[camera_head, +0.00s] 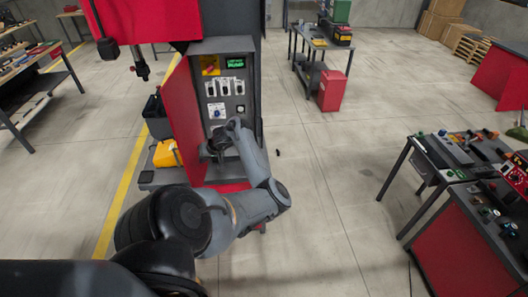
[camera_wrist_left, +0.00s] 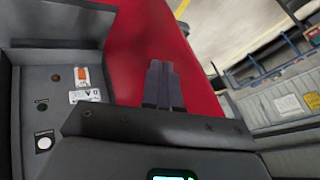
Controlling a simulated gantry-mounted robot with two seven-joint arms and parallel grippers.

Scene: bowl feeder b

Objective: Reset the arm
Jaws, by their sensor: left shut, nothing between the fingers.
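My left arm reaches up from the bottom of the head view to the front of a grey and red control cabinet (camera_head: 224,57). My left gripper (camera_head: 213,153) is beside the lower part of the cabinet's panel, partly hidden by my own wrist. In the left wrist view the gripper's fingers (camera_wrist_left: 161,84) are together with nothing between them, in front of a red cabinet surface (camera_wrist_left: 165,45). The panel has several white switches (camera_head: 224,87), a red and yellow switch (camera_head: 211,65) and a green display (camera_head: 236,63). My right gripper is not seen.
A bench with coloured controls (camera_head: 470,150) stands at the right.

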